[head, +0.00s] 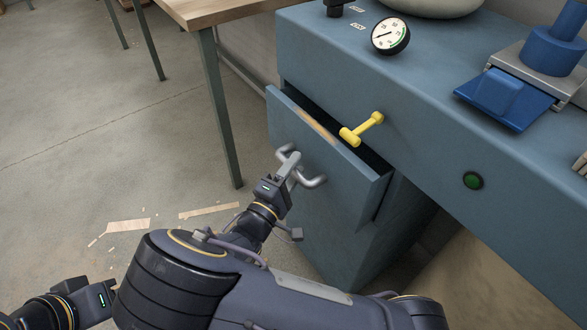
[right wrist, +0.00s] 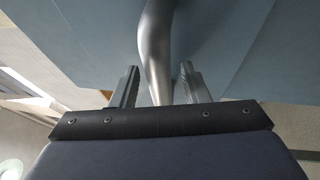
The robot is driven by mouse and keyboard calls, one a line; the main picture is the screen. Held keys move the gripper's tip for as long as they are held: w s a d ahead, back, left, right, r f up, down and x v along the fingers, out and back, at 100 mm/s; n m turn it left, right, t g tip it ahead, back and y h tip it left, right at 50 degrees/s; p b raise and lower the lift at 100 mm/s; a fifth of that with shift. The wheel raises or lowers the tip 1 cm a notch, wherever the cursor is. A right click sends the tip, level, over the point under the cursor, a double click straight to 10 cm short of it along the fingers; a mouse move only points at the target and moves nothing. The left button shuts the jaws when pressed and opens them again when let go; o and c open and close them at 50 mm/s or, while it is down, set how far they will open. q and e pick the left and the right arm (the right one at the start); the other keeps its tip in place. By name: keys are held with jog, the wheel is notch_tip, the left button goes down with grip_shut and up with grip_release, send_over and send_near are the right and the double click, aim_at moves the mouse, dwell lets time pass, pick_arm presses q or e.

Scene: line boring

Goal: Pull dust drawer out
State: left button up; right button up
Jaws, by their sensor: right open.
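The dust drawer (head: 345,178) is blue-grey and stands partly out of the blue machine cabinet, with a dark gap behind its front. Its grey curved bar handle (head: 314,182) is on the front face. My right gripper (head: 289,165) is at this handle. In the right wrist view the handle (right wrist: 157,50) runs between the two fingers of the open gripper (right wrist: 160,75), with a visible gap on the right side. The drawer face (right wrist: 225,45) fills the background. Part of my left gripper's body (head: 95,302) shows at the lower left; its fingers are hidden.
A yellow T-shaped handle (head: 361,129) sticks out from the cabinet (head: 440,140) just above the drawer. A green button (head: 473,181) is to the right. A wooden table (head: 215,10) stands at the back left. The floor (head: 90,130) left of the drawer is mostly clear, with scraps.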

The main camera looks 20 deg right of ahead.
jog(key=shift+c, duration=0.2)
grip_shut()
jog(key=s+a, duration=0.4)
jog(key=a, duration=0.8)
jog(key=shift+s+a, duration=0.15)
jog(key=shift+s, duration=0.05)
jog(key=shift+o, duration=0.2)
grip_release()
jog(key=v, duration=0.7)
